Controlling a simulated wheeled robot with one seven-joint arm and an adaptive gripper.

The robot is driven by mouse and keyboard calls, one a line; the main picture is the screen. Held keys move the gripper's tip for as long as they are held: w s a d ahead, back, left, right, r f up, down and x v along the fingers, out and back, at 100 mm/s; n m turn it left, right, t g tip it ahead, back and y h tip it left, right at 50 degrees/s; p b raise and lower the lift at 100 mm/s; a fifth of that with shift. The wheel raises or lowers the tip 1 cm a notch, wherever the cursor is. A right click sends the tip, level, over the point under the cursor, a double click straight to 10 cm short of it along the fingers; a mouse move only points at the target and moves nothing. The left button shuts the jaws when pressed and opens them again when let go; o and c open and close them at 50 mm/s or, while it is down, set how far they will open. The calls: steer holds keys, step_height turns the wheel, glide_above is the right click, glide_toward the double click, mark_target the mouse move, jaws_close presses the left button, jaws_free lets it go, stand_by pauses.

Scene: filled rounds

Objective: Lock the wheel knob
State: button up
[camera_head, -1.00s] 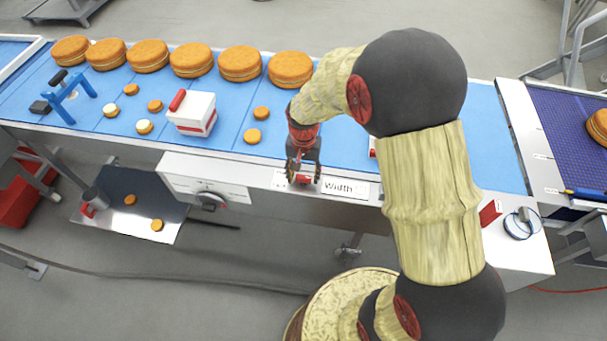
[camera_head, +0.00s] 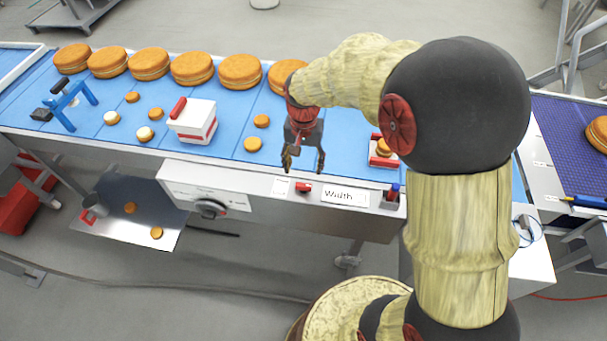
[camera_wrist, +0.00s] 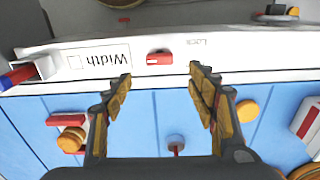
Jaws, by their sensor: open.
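A small red lever with a white end (camera_head: 304,187) sits on the conveyor's front ledge, left of the "Width" label (camera_head: 344,196). It also shows in the wrist view (camera_wrist: 159,58), between "Width" and a faint "Lock" label (camera_wrist: 197,42). A round dark dial knob (camera_head: 211,208) is on the white sloped front panel, lower left of the lever. My gripper (camera_head: 304,166) is open and empty above the ledge's inner edge, just behind the lever. In the wrist view, my open fingers (camera_wrist: 160,80) are either side of the lever, short of it and apart from it.
The blue belt (camera_head: 240,165) holds big filled rounds (camera_head: 192,67) in a row, small rounds and a white box with a red handle (camera_head: 193,121). A red-and-blue clamp part (camera_head: 390,194) stands right of the label. A metal tray (camera_head: 130,213) hangs below at left.

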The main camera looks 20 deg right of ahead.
steer(key=shift+r, duration=1.35)
